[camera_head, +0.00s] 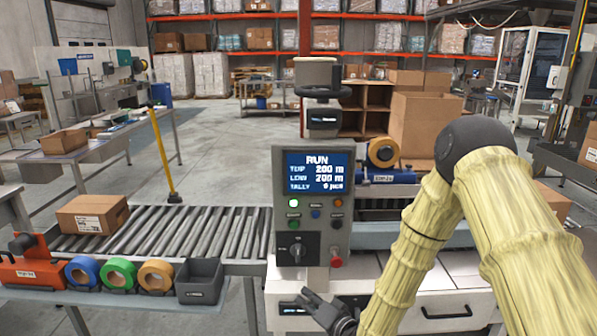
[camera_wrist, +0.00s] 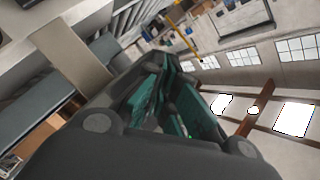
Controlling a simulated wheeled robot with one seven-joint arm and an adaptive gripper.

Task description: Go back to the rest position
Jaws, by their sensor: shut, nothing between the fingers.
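My gripper (camera_head: 328,312) is low in front of the control panel (camera_head: 310,215), at the bottom middle of the head view. It is dark, shut and empty. My arm comes down to it from the right edge. In the wrist view my gripper (camera_wrist: 178,105) fills the middle, with teal pads on its fingers; the view is tilted. The panel screen reads RUN, with a green light, several buttons, a black knob and a red button below. Whether the gripper touches the cabinet front cannot be told.
A roller conveyor (camera_head: 170,232) with a cardboard box (camera_head: 93,215) lies left of the panel. Tape rolls (camera_head: 118,272) and a black bin (camera_head: 199,281) line its front edge. A white drawer cabinet (camera_head: 440,290) is behind my arm. A large carton (camera_head: 424,125) stands behind. Open floor lies beyond the conveyor.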

